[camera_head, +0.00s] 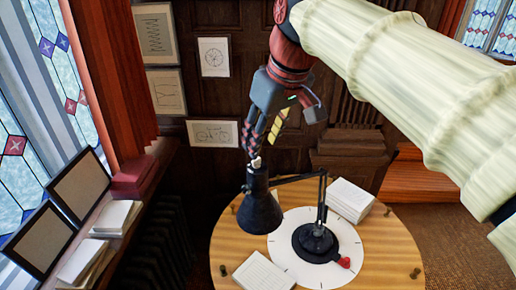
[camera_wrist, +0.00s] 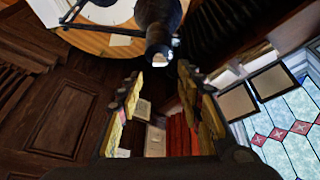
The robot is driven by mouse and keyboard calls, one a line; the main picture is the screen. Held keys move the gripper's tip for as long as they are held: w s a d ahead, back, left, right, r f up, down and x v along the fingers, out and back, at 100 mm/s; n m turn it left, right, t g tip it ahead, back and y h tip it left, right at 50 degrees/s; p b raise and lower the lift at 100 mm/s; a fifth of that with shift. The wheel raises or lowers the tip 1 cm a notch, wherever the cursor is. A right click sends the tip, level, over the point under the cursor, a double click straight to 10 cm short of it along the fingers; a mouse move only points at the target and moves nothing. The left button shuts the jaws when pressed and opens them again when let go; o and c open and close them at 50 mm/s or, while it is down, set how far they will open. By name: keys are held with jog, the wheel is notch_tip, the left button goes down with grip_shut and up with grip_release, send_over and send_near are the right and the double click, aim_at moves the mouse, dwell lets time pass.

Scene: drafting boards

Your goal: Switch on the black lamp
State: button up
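The black lamp stands on a round wooden table, with its dark shade (camera_head: 260,213) hanging at the left end of its arm. Its round base (camera_head: 315,243) sits on a white disc, and a small red part (camera_head: 344,262) shows at the base's edge. A pale, shiny tip (camera_head: 256,163) tops the shade. My gripper (camera_head: 254,148) is just above this tip, pointing down. In the wrist view my gripper (camera_wrist: 160,76) is open, its fingers apart with nothing between them. The lamp head (camera_wrist: 158,22) shows just beyond the fingertips; I cannot tell whether they touch.
The round table (camera_head: 395,245) also bears a paper stack (camera_head: 349,199) at the back right and another (camera_head: 263,272) at the front left. Dark pegs stand near its rim. A sill with frames and books runs along the left window. Panelled wall stands behind.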

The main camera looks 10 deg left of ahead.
aim_at(257, 160)
jog(key=x, duration=0.6)
jog(key=shift+w+f+p, duration=0.1)
jog(key=shift+f+p, duration=0.25)
jog(key=shift+c, duration=0.8)
jog(key=c, duration=0.7)
grip_shut()
